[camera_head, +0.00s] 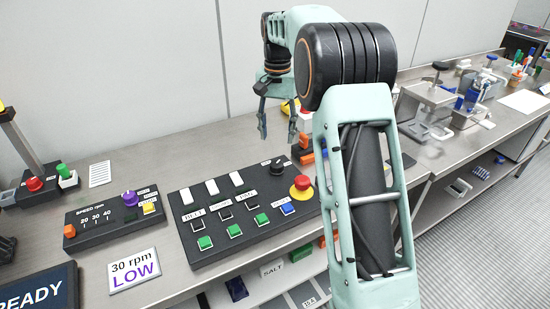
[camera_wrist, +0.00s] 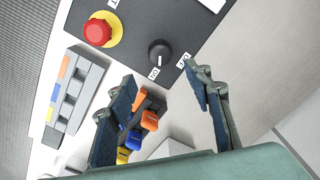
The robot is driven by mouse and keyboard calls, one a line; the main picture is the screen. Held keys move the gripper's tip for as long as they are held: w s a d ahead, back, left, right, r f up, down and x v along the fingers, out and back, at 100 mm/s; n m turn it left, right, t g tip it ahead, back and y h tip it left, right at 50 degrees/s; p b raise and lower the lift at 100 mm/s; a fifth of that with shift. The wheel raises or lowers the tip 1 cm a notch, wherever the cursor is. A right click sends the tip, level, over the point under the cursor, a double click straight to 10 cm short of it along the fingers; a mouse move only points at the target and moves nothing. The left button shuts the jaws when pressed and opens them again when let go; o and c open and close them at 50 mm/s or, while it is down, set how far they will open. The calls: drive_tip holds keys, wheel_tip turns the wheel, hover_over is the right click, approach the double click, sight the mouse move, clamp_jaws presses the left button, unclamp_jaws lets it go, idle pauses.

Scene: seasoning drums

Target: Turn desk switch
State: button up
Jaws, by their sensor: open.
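A black rotary knob (camera_head: 278,164) sits at the far right corner of the large black control panel (camera_head: 205,250). My gripper (camera_head: 278,130) is open and empty, held above the bench behind the panel. In the wrist view its two fingers (camera_wrist: 160,74) are spread, with the knob just beyond the tips, between them and apart from both. A red emergency button on a yellow base (camera_head: 301,186) is near the knob.
The panel also carries green and blue buttons and white-topped switches. A smaller speed panel (camera_head: 112,214) with a purple knob stands left. A "30 rpm LOW" sign (camera_head: 134,270) lies in front. Orange-handled items (camera_wrist: 149,120) show between the fingers in the wrist view.

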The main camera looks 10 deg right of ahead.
sight(277, 163)
wheel_tip(277, 163, down, 11)
drive_tip(key=shift+r, duration=0.2)
idle(0.3)
drive_tip(key=c, duration=1.1)
